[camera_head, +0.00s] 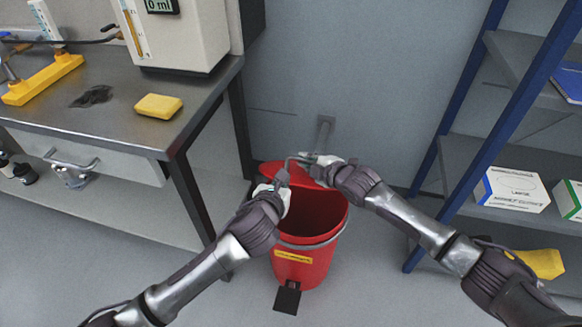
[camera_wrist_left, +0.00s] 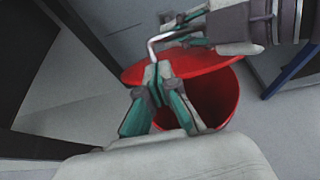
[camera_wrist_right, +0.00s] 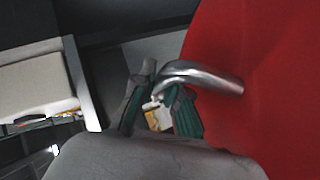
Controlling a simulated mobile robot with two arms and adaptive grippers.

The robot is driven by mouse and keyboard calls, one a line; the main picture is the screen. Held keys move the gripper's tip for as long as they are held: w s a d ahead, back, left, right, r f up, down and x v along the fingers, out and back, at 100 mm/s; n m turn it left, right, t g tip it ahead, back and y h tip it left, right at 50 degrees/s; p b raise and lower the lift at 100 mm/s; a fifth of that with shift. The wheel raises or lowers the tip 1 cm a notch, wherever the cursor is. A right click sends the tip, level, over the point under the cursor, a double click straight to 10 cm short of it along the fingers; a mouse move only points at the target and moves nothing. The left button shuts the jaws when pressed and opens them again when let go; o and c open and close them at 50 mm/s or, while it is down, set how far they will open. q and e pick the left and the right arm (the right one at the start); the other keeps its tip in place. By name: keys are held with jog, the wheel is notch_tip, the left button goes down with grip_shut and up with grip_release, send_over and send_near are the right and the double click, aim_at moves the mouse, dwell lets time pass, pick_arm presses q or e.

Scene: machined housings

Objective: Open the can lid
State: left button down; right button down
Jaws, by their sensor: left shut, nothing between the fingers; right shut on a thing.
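The red can (camera_head: 310,265) stands on the floor with a yellow label and a black pedal at its front. Its red lid (camera_head: 303,180) is raised and tilted at the back, and the can's dark inside shows. The lid's bent metal handle (camera_wrist_right: 210,80) shows in the right wrist view. My right gripper (camera_head: 320,161) is shut on this handle. My left gripper (camera_head: 281,183) is shut and empty over the can's left side; in the left wrist view its fingertips (camera_wrist_left: 158,74) are close to the handle's end. Whether they touch it I cannot tell.
A metal workbench (camera_head: 205,105) with a yellow sponge (camera_head: 158,106) stands left of the can. A blue-framed shelf (camera_head: 478,150) with boxes stands at the right. The wall is close behind the can. The floor in front is clear.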

aim_at(294, 158)
pick_arm(q)
jog(key=x, duration=0.9)
jog(key=shift+f, duration=0.1)
pick_arm(e)
jog(key=shift+r, duration=0.1)
pick_arm(q)
jog(key=shift+w+r, duration=0.6)
jog(key=shift+r, duration=0.05)
pick_arm(e)
jog(key=shift+a, duration=0.15)
jog(key=c, duration=1.6)
grip_release()
jog(key=shift+s+a+f, duration=0.1)
jog(key=shift+f, duration=0.1)
pick_arm(q)
jog(key=shift+d+r, duration=0.1)
jog(key=shift+r, duration=0.05)
pick_arm(e)
jog(key=o, duration=0.4)
jog(key=shift+s, duration=0.1)
pick_arm(q)
jog(key=shift+s, duration=0.1)
pick_arm(e)
jog(key=shift+d, duration=0.25)
